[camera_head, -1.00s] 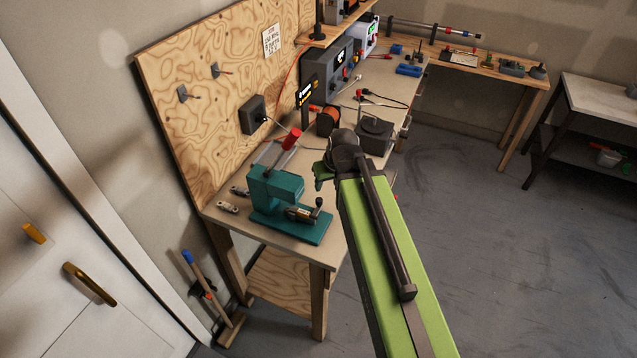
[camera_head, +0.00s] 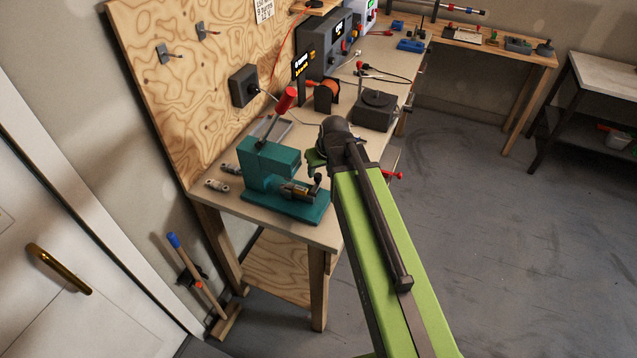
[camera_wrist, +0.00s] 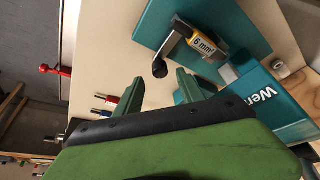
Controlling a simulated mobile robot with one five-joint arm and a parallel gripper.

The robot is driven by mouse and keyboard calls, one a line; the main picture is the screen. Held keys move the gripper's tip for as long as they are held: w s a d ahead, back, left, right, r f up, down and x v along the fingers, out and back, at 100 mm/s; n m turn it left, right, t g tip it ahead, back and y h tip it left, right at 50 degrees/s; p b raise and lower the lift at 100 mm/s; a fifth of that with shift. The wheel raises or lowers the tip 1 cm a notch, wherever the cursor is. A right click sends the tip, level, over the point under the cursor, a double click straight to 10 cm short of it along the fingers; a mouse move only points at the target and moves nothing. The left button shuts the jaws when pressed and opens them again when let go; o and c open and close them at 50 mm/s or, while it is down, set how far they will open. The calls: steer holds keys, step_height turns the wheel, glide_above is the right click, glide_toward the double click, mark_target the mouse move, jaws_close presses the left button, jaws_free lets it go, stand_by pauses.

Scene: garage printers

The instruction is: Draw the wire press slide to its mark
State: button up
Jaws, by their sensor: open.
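The teal wire press (camera_head: 262,168) stands at the near end of the bench, with a red-gripped lever (camera_head: 287,98) on top. Its slide (camera_head: 298,190), a metal block on the front, carries a dark knob (camera_head: 318,179). In the wrist view the slide's die block (camera_wrist: 202,42) has a yellow "6 mm²" label, and a crank arm leads to the knob (camera_wrist: 160,69). My gripper (camera_wrist: 160,88) is open and empty. The knob shows just beyond and between its two green fingers, apparently apart from them. In the head view my arm partly hides the gripper (camera_head: 316,160). I cannot make out the mark.
Small metal fittings (camera_head: 217,186) lie left of the press. A wire spool (camera_head: 327,93) and a dark box (camera_head: 374,110) stand farther along the bench. Red and blue terminals (camera_wrist: 105,98) show beside my gripper. A red-ended handle (camera_head: 394,175) juts past the bench edge; floor at right is clear.

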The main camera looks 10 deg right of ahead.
mark_target(318, 175)
steer(key=b+x, duration=0.2)
steer(key=x, duration=0.2)
steer(key=shift+s, duration=0.1)
steer(key=shift+r, duration=0.15)
steer(key=shift+c, duration=0.5)
jaws_close()
stand_by(0.5)
